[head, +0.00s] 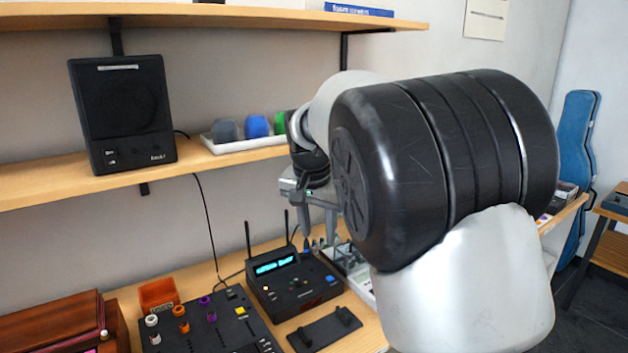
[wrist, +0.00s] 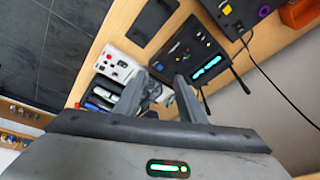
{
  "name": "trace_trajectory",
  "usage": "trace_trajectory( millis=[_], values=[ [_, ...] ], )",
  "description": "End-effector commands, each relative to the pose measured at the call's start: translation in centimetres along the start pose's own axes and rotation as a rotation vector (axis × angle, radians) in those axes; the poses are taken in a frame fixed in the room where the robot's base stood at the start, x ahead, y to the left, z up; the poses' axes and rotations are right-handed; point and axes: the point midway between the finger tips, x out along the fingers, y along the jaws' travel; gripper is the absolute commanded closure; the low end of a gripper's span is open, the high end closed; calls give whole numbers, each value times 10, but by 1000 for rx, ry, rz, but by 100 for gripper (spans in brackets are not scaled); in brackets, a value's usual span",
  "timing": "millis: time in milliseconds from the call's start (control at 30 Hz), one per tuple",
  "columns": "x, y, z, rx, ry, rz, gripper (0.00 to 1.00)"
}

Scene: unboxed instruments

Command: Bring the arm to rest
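My gripper (head: 318,232) hangs over the back of the wooden desk in the head view, just behind and above a black device with a lit cyan display (head: 300,288). Its two fingers are apart with nothing visible between them. In the wrist view my gripper (wrist: 160,85) also shows its fingers spread and empty, with the desk beyond. The display device (wrist: 192,72) is beyond the right finger there. A tray of small items (wrist: 103,95) lies near the left finger. My large black and grey arm links cover much of the right side of the head view.
A wall shelf (head: 225,168) holds a black speaker (head: 125,115) and a white tray (head: 250,145) of rounded items, left of my arm. A knob panel (head: 230,335), an orange box (head: 158,294) and a wooden box (head: 50,325) stand at left. A blue instrument case (head: 578,140) leans at right.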

Motion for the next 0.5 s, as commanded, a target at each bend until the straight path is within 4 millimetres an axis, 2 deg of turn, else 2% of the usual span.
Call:
trace_trajectory(
  millis=[33,200,367,500],
  values=[
    [-20,23,1,-2,-10,-25,64],
    [-66,85,23,-59,-21,-91,64],
    [-102,136,56,-132,1,-138,64],
    [-125,176,93,-205,39,-157,64]
  ],
)
